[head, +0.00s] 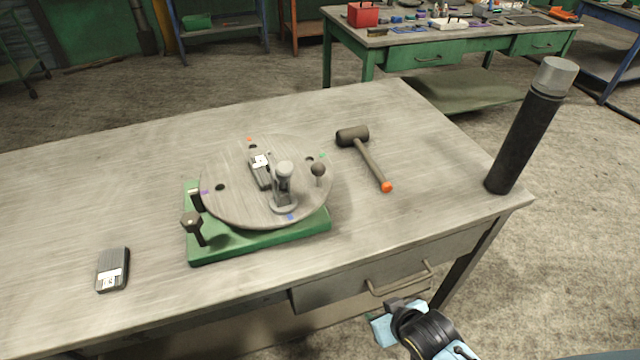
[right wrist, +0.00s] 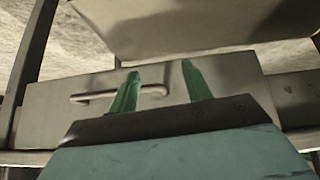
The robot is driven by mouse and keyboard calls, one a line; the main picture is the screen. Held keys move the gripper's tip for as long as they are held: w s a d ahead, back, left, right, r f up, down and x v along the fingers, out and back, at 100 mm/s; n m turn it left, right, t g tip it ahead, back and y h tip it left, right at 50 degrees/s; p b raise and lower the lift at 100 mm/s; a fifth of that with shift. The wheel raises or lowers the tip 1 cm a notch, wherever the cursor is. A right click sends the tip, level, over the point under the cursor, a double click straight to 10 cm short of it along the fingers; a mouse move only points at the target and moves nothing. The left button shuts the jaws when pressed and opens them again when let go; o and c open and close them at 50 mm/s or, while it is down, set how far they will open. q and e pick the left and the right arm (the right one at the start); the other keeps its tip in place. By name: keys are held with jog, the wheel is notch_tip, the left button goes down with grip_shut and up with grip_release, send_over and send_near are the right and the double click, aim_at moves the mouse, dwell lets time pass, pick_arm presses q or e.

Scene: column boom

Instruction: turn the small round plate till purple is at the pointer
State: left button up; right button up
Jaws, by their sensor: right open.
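The small round plate (head: 240,205) lies on a green base (head: 255,243) on the workbench. Its rim has an orange mark (head: 249,139) at the back, a green mark (head: 322,155) at the right, a blue mark (head: 290,217) at the front and a purple mark (head: 205,192) at the left. A dark ball knob (head: 318,170) stands on its right side. I cannot clearly make out the pointer. My right gripper (head: 402,306) is low in front of the bench drawer, apart from the plate; its fingers (right wrist: 160,85) are open and empty in the right wrist view. My left gripper is out of view.
A grey upright clamp-like part (head: 284,185) and a dark block (head: 259,170) are on the plate. A dark knob (head: 192,220) stands at the base's left. A mallet (head: 368,160), a black cylinder (head: 525,130) and a small dark box (head: 113,269) are on the bench (head: 410,130).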

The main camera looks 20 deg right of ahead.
jog(key=w+r+t, duration=0.1)
jog(key=r, duration=0.3)
jog(key=w+r+t, duration=0.1)
jog(key=w+r, duration=0.1)
jog(key=r, duration=0.3)
jog(key=w+r+t, duration=0.2)
jog(key=r, duration=0.2)
jog(key=shift+w+a+r+y+b, duration=0.25)
jog(key=shift+a+r+y+b, duration=0.1)
jog(key=shift+y, duration=0.05)
jog(key=t+y, duration=0.5)
jog(key=t, duration=0.1)
send_near(323, 174)
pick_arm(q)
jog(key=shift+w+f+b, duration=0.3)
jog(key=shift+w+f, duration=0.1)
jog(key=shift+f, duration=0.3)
pick_arm(e)
jog(key=shift+n, duration=0.3)
jog(key=x, duration=1.1)
jog(key=shift+w+a+r, duration=0.1)
jog(key=shift+w, duration=0.15)
jog(key=shift+c, duration=0.4)
grip_shut()
